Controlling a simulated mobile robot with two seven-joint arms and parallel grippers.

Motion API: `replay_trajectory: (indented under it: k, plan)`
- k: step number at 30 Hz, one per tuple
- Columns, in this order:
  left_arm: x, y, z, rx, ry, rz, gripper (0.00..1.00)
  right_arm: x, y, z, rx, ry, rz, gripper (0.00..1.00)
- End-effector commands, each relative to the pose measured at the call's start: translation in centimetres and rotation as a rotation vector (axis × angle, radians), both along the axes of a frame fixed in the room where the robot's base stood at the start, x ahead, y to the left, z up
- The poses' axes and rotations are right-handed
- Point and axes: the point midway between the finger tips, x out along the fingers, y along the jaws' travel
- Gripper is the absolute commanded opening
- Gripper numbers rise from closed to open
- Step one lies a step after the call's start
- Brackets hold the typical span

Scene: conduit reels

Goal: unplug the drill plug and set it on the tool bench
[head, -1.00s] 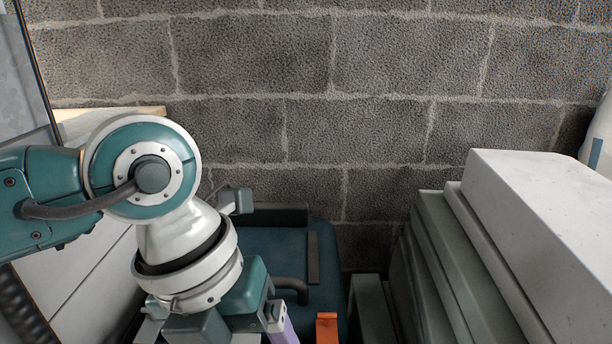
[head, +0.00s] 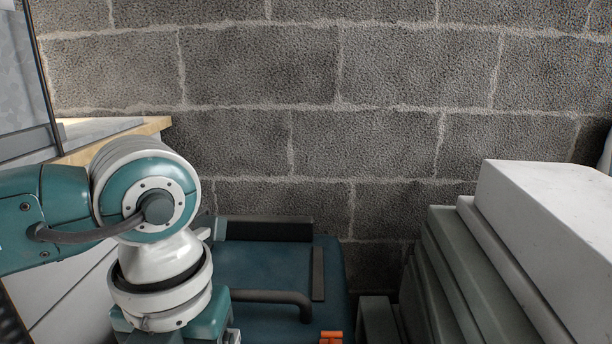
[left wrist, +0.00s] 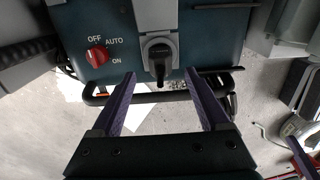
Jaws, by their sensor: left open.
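In the left wrist view, a black plug-shaped piece (left wrist: 160,62) sits in a round grey fitting on the front of a teal machine. It points downward; I cannot tell whether it is the drill plug or a handle. My left gripper (left wrist: 160,75) is open, its two purple fingers apart below and on either side of the black piece. Nothing is between the fingers. In the head view my left arm hides the gripper. The teal machine's top (head: 265,265) shows there. No drill or tool bench can be made out with certainty.
A red knob (left wrist: 97,56) marked OFF, AUTO and ON is left of the black piece. A dark bar (left wrist: 100,98) runs below the panel. In the head view, stacked grey slabs (head: 470,265) stand right, a block wall (head: 390,80) behind, and a wood-edged surface (head: 110,140) left.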

Motion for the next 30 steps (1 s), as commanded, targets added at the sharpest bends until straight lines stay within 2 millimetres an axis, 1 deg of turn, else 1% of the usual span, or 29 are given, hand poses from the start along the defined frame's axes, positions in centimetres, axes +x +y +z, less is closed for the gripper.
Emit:
replay_trajectory:
  k: [1, 8, 12, 15, 19, 30]
  plan:
    - [0.0, 0.0, -1.1, 0.000, 0.001, 0.000, 0.79, 0.0, 0.0, -1.1, 0.000, 0.000, 0.000, 1.00]
    - [0.0, 0.0, -4.6, -0.001, 0.002, 0.000, 0.79, 0.0, 0.0, -4.3, 0.000, 0.000, 0.000, 1.00]
    - [0.0, 0.0, -6.3, -0.001, 0.000, 0.001, 0.79, 0.0, 0.0, -5.7, 0.000, 0.000, 0.000, 1.00]
    - [0.0, 0.0, -7.2, 0.000, 0.001, 0.000, 0.79, 0.0, 0.0, -6.4, 0.000, 0.000, 0.000, 1.00]
    - [0.0, 0.0, -7.7, -0.001, 0.000, 0.000, 0.79, 0.0, 0.0, -6.7, 0.000, 0.000, 0.000, 1.00]
    - [0.0, 0.0, -7.7, -0.001, 0.000, 0.000, 0.79, 0.0, 0.0, -6.6, 0.000, 0.000, 0.000, 1.00]
